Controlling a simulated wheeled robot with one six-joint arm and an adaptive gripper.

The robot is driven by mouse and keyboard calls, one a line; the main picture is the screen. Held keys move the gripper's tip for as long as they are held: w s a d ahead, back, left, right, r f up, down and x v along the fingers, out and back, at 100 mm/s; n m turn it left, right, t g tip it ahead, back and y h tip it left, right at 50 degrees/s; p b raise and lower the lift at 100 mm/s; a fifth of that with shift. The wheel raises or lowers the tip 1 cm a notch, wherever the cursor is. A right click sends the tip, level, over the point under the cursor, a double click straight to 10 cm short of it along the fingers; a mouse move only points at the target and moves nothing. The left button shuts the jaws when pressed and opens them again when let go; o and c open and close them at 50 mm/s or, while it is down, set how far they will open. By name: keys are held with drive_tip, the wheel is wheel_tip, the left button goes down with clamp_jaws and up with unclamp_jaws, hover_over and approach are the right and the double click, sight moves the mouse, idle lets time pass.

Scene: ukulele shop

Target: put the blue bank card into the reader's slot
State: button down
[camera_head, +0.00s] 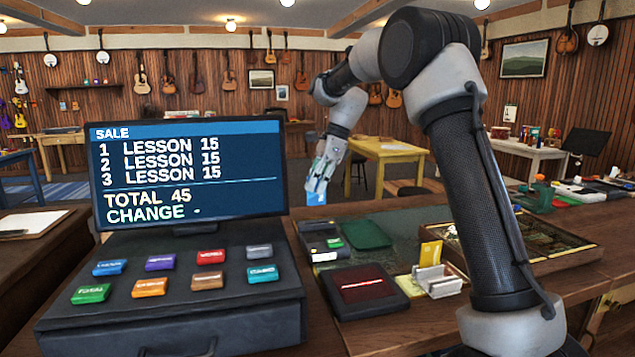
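My gripper (319,186) hangs from my arm near the middle of the view, pointing down. It is shut on the blue bank card (316,197), whose lower part shows below the fingertips. The card reader (321,242) is a dark device with a screen and a green key, lying on the counter just right of the till. The card appears above the reader's far end, apart from it. The slot cannot be made out at this size.
The till screen (190,170) stands close on the left, above the cash drawer (180,310) with several coloured keys. A dark pad with a red window (362,286), a card holder (437,280) and a green mat (366,234) lie near the reader. A shallow display case (560,245) is at right.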

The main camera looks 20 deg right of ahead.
drive_tip(key=shift+f, duration=4.1)
drive_tip(key=c, duration=1.6)
unclamp_jaws()
drive_tip(key=shift+o, duration=0.2)
drive_tip(key=v, duration=1.2)
